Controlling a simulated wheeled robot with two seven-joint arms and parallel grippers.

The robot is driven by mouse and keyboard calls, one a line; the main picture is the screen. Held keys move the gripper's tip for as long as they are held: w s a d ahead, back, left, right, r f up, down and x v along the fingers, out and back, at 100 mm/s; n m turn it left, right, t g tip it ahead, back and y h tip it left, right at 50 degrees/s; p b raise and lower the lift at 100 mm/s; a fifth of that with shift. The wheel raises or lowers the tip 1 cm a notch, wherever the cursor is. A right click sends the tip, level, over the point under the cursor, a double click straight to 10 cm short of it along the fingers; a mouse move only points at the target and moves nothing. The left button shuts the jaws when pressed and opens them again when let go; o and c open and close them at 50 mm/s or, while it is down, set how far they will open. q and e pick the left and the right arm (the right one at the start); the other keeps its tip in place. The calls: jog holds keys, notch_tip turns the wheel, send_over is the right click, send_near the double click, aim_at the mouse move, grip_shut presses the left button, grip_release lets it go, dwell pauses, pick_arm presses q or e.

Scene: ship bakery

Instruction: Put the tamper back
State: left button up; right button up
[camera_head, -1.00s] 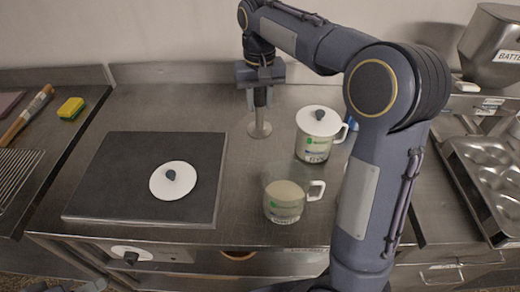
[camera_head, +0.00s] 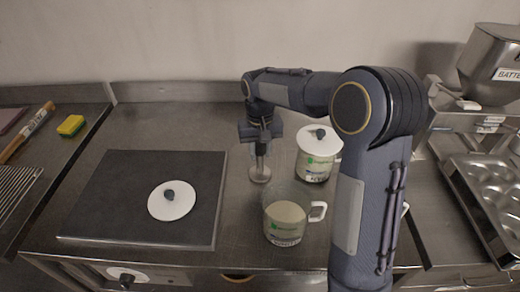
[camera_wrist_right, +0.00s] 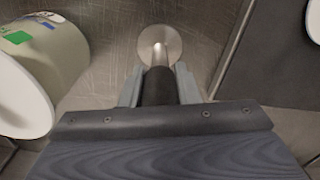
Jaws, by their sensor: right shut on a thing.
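The tamper (camera_head: 260,172) has a dark handle and a round metal foot. My right gripper (camera_head: 261,139) is shut on its handle, and the tamper points down over the counter, close behind the open pot. I cannot tell whether its foot touches the counter. In the right wrist view the foot (camera_wrist_right: 160,45) shows beyond the fingers, with the dark handle between them (camera_wrist_right: 159,88). My left gripper is not in view.
An open pot (camera_head: 285,236) with beige contents stands in front of the tamper; a lidded pot (camera_head: 313,168) stands to its right. A dark board (camera_head: 110,190) with a white lid (camera_head: 172,201) lies left. The steel counter (camera_head: 170,125) behind is clear. A sponge (camera_head: 70,125) lies far left.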

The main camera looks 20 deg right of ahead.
jog(key=o, duration=1)
jog(key=shift+f, duration=0.1)
jog(key=shift+c, duration=0.2)
notch_tip(320, 180, up, 12)
jog(key=shift+r, duration=0.2)
jog(key=shift+s+f, duration=0.1)
